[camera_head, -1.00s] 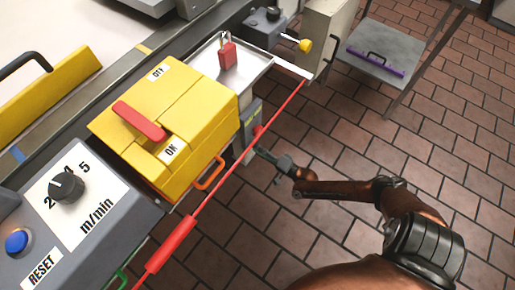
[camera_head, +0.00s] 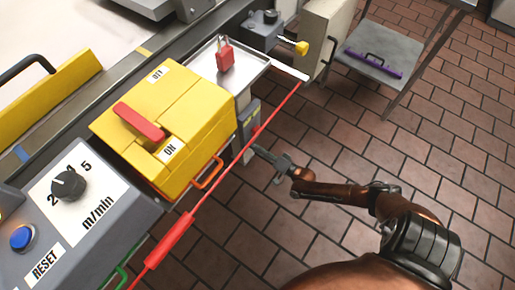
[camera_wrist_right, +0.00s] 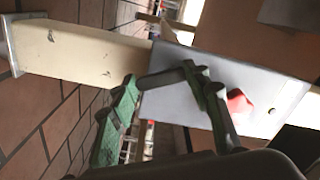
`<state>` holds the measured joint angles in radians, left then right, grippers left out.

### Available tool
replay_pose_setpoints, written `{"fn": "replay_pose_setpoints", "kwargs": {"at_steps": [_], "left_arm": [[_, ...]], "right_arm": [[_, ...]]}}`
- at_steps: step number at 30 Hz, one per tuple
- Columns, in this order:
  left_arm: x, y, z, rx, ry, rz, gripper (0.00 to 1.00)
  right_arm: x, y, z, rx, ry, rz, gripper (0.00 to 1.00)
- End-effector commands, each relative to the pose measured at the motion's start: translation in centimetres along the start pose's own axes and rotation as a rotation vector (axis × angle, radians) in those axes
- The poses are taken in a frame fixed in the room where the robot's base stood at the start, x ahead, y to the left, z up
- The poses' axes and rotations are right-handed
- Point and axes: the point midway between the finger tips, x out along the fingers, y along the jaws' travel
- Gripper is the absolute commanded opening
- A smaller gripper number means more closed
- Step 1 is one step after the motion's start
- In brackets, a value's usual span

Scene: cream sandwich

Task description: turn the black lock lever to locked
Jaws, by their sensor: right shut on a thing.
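My right gripper (camera_head: 260,153) comes in from the right, below the tray, close to the grey upright part (camera_head: 250,116) beside the yellow switch box. In the right wrist view its green fingers (camera_wrist_right: 160,84) are close to a grey plate (camera_wrist_right: 268,100) with a red knob (camera_wrist_right: 239,101). A dark bar (camera_wrist_right: 165,78) spans between the fingertips; it looks like the black lock lever, held in the gripper. Its lock marking cannot be read. My left gripper is not in view.
The yellow box (camera_head: 190,112) has a red handle (camera_head: 139,121) and an ON label. A red cord (camera_head: 222,177) runs in front of it. A red padlock (camera_head: 225,57) lies on the metal tray (camera_head: 254,70).

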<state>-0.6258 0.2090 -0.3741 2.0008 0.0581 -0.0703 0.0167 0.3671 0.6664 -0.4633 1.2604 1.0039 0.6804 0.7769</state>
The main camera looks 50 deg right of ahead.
Motion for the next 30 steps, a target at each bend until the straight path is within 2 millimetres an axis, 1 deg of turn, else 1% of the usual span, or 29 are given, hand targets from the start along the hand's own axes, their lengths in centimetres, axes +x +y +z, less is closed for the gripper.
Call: {"fn": "replay_pose_setpoints", "kwargs": {"at_steps": [1, 21, 30], "left_arm": [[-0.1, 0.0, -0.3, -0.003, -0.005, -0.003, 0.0], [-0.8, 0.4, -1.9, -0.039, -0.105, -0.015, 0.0], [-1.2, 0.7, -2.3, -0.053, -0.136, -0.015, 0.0]], "right_arm": [[-0.1, 0.0, -0.2, -0.04, 0.002, 0.003, 0.19], [-0.1, -0.4, -1.3, -0.676, 0.0, 0.004, 0.19], [-0.1, -0.6, -1.6, -0.913, -0.001, 0.004, 0.19]]}}
